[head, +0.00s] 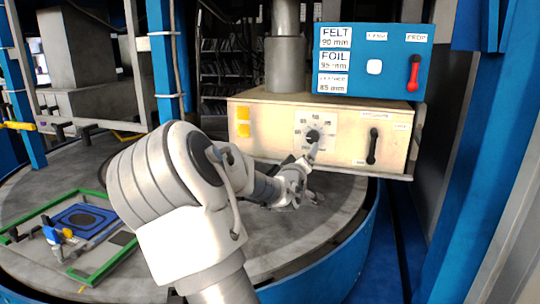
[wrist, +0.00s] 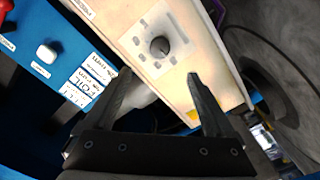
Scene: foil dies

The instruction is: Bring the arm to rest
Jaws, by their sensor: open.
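My arm (head: 160,195) reaches from the bottom of the head view toward a cream control box (head: 265,120). My gripper (wrist: 158,75) is open in the wrist view, with nothing held between its fingers. In the head view it is small and partly hidden by the wrist, in front of the box below the dial. The dial (head: 312,136) is a dark knob on a pale plate; it also shows in the wrist view (wrist: 160,47), just beyond the fingertips. I cannot tell the exact gap to the box, but the fingers are not closed around the knob.
A blue box (head: 340,60) with size labels, a white button (head: 374,67) and a red lever (head: 414,73) sits on top. A black lever (head: 372,146) is right of the dial. A green frame (head: 105,268) lies on the round grey table (head: 300,240). Blue posts (head: 490,140) flank it.

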